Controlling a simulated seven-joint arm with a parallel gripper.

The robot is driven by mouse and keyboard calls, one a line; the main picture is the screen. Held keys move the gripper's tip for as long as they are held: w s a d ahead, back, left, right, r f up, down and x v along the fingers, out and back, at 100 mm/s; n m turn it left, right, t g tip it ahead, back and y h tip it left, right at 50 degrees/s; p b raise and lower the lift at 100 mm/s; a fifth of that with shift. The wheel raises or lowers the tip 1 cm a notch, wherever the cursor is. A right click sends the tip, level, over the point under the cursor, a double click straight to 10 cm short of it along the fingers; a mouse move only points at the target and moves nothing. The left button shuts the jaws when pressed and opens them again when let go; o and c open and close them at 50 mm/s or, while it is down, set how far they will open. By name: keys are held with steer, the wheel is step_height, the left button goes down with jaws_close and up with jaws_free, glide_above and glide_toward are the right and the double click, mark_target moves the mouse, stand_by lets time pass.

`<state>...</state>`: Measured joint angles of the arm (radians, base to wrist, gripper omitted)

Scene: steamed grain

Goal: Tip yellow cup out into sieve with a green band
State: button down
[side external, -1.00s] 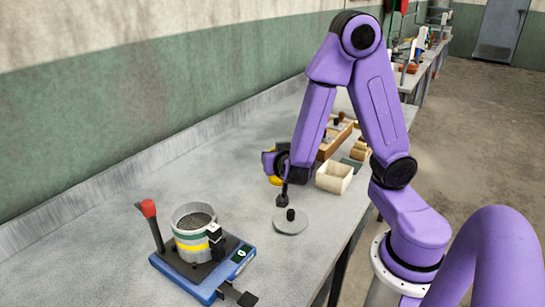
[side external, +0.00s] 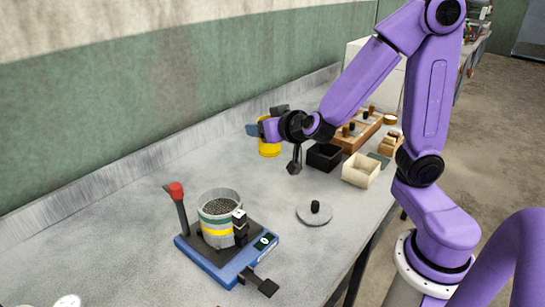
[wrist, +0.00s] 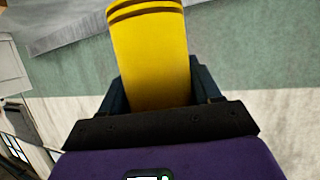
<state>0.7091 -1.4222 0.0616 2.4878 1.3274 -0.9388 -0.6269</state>
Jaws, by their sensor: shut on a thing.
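The yellow cup (side external: 269,149) is held in my gripper (side external: 262,130), above the bench toward the back wall. In the wrist view the cup (wrist: 150,55) fills the space between the two fingers (wrist: 152,92), with dark bands near its far end. Its opening and contents are hidden. The sieve (side external: 217,231) is a pale round vessel with a green band and a yellow band. It stands on a blue-edged device at front left, well apart from the cup. A dark, grainy surface shows inside it; I cannot tell grain from mesh.
The blue-edged device (side external: 222,273) has a red-knobbed lever (side external: 178,200) at its left. A grey disc with a black knob (side external: 314,213) lies to its right. A black box (side external: 325,156), a cream box (side external: 360,170) and a wooden tray (side external: 365,130) stand farther back.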

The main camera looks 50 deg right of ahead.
step_height(320, 180, up, 13)
steer(key=w+a+n+g+y, duration=0.3)
steer(key=w+a+n+y, duration=0.2)
steer(key=a+n+y, duration=0.75)
steer(key=s+n+g+y, duration=0.5)
steer(key=s+n+g, duration=0.1)
steer(key=g, duration=0.1)
steer(key=f+h, duration=0.4)
steer(key=f, duration=0.2)
steer(key=a+f+g+h, duration=0.1)
steer(key=f+h, duration=0.4)
steer(key=f, duration=0.1)
steer(key=a+f+n+g+h, duration=0.1)
steer(key=f+h, duration=0.3)
steer(key=f, duration=0.2)
steer(key=shift+w+f+h, duration=0.1)
steer(key=shift+f+h, duration=0.1)
steer(key=shift+h, duration=0.05)
steer(key=shift+a+h, duration=0.15)
steer(key=shift+h, duration=0.35)
steer(key=h, duration=0.3)
steer(key=g+h, duration=0.1)
steer(key=h, duration=0.1)
steer(key=shift+w+a+r, duration=0.1)
steer(key=shift+r, duration=0.3)
steer(key=r+h, duration=0.1)
steer(key=h, duration=0.1)
steer(key=shift+r+h, duration=0.1)
steer(key=shift+h, duration=0.3)
